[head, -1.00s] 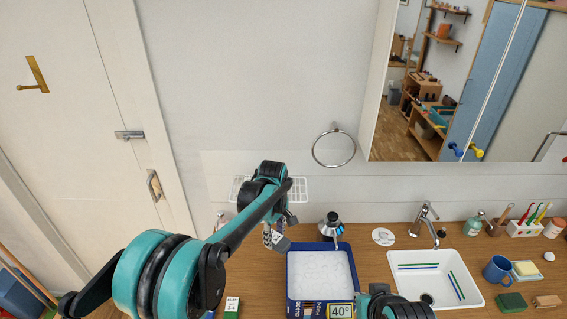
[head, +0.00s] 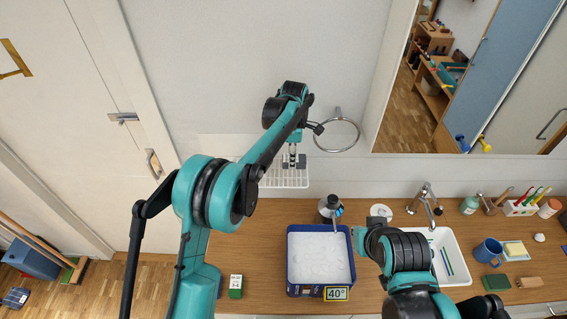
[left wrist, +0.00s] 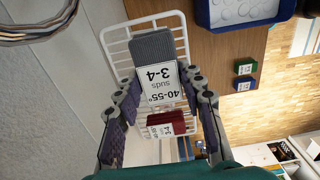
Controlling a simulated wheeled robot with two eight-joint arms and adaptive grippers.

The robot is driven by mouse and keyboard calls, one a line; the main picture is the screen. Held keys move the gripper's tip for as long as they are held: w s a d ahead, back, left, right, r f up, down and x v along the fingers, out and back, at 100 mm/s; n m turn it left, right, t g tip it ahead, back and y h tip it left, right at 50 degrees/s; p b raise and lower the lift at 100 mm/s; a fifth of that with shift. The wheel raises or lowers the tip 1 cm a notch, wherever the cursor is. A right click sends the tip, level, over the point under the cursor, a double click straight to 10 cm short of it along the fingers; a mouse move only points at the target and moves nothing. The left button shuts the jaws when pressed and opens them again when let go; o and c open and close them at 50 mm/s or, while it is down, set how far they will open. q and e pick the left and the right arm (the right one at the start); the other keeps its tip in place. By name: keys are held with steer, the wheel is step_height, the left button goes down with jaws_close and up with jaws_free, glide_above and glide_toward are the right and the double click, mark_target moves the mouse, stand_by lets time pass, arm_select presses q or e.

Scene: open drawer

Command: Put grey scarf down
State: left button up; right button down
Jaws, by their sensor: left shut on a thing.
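The grey scarf (left wrist: 152,46) is a folded grey block with a white printed label. In the left wrist view it sits between the fingers of my left gripper (left wrist: 160,86), which is shut on it. In the head view my left gripper (head: 293,162) points down over the white wire rack (head: 285,179) on the back wall, under the towel ring. The rack also shows in the left wrist view (left wrist: 117,48), behind the scarf; I cannot tell whether the scarf touches it. The end of my right arm is beside the basin; its fingers are hidden.
A dark red labelled cloth (left wrist: 167,117) shows at the rack, nearer the wrist camera. A blue basin (head: 290,270) of suds, marked 40°, stands on the wooden counter (head: 185,216).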

mark_target(284, 157)
arm_select(q)
steer(key=w+a+f, duration=0.1)
steer(key=a+f, duration=0.1)
steer(key=a, duration=0.1)
steer(key=shift+w, duration=0.4)
step_height(284, 157, down, 3)
steer(key=shift+f+p, duration=0.1)
steer(key=shift+p, duration=0.35)
steer(key=shift+f, duration=0.5)
steer(key=o, duration=0.7)
steer(key=shift+f, duration=0.15)
steer(key=o, duration=0.4)
